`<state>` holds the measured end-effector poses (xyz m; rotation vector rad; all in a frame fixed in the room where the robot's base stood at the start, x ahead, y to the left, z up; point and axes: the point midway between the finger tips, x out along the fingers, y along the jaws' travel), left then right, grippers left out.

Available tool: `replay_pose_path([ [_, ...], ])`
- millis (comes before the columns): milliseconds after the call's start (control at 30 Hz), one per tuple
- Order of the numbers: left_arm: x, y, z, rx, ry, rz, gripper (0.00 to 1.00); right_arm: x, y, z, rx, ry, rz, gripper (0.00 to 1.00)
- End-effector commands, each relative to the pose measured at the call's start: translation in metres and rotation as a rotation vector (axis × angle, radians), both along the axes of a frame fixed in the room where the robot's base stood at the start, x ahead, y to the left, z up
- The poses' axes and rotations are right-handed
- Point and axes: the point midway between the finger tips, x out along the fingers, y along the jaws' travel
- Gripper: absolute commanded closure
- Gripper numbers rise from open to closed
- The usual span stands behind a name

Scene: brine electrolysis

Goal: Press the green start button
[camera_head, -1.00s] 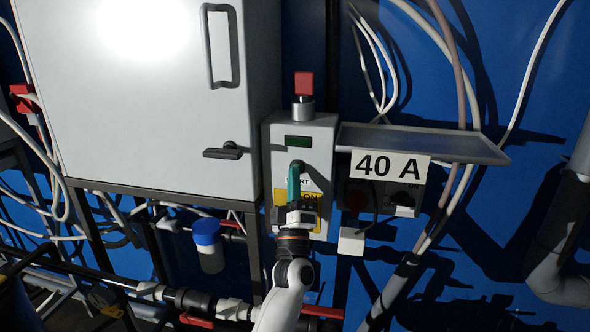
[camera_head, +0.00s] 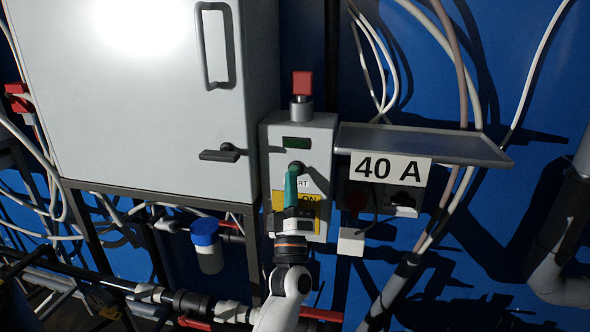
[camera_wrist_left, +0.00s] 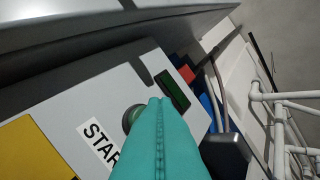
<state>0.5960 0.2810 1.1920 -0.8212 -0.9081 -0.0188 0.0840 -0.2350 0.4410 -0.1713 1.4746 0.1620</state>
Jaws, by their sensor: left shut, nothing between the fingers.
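The grey control box (camera_head: 318,160) hangs on the blue wall to the right of the white cabinet. Its START label (camera_wrist_left: 98,145) shows partly in the left wrist view. The green start button (camera_wrist_left: 130,118) is a dark green disc beside that label, partly covered by my fingers. My left gripper (camera_head: 293,170) is shut and empty, its teal fingers pointing at the box face. The fingertips (camera_wrist_left: 160,102) overlap the button's edge in the left wrist view; I cannot tell whether they touch it. My right gripper is in neither view.
A red-topped post (camera_head: 302,85) stands on the box, above a dark green display (camera_head: 297,142). The white cabinet (camera_head: 140,110) with its dark handle is close on the left. A grey shelf (camera_head: 425,144) and 40 A sign (camera_head: 386,169) are close on the right.

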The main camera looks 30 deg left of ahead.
Motion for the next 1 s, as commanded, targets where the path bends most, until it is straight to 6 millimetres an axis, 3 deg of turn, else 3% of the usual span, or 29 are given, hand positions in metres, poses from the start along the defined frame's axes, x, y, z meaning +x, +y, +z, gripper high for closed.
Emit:
replay_pose_path([
  [400, -0.035, -0.009, -0.001, 0.000, 0.004, 0.000, 1.00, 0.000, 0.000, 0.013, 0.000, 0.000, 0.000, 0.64],
  [1000, -0.036, -0.010, -0.002, -0.001, 0.004, -0.001, 1.00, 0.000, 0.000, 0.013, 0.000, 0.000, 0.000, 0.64],
])
